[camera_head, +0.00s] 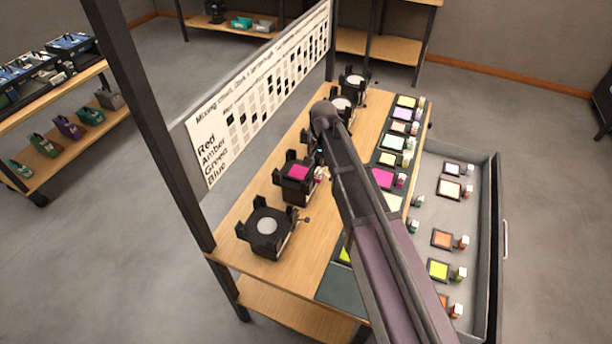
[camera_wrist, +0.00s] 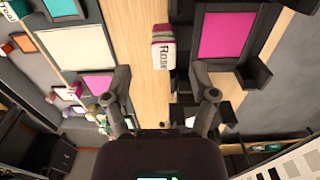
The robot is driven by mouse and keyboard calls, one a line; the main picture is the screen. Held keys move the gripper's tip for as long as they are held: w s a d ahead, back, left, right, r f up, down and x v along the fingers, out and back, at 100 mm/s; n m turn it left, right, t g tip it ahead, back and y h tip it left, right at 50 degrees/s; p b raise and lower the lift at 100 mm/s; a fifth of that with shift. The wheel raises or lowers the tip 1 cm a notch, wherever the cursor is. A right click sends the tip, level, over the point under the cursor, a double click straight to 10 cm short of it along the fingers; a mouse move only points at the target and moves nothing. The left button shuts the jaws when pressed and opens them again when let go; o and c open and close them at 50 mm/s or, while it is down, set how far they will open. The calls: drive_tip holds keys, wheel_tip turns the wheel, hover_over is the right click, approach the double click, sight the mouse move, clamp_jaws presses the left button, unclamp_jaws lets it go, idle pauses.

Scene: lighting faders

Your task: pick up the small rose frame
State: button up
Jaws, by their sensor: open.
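A magenta frame (camera_head: 297,172) sits in a black holder on the wooden bench, and it also shows at the upper right of the wrist view (camera_wrist: 226,35). A small white-and-dark-red block labelled "Rose" (camera_wrist: 162,48) is beside its left edge in the wrist view. My gripper (camera_wrist: 160,90) is open and empty, its fingers either side of the line to the Rose block, with the block beyond the tips. I cannot tell the height gap. In the head view my arm hides the gripper.
Another magenta frame (camera_head: 383,178) lies among several coloured frames on the dark mat. An open grey drawer (camera_head: 475,205) with more frames stands at the right. Other black holders (camera_head: 268,232) line the bench near a lettered chart (camera_head: 262,95). Dark uprights (camera_head: 150,125) flank the bench.

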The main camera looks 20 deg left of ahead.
sight(319, 170)
drive_tip(key=shift+a+f+b, duration=0.25)
drive_tip(key=shift+f+b, duration=0.75)
drive_tip(key=shift+f, duration=0.25)
drive_tip(key=shift+f+b, duration=0.85)
drive_tip(key=shift+d, duration=0.1)
clamp_jaws()
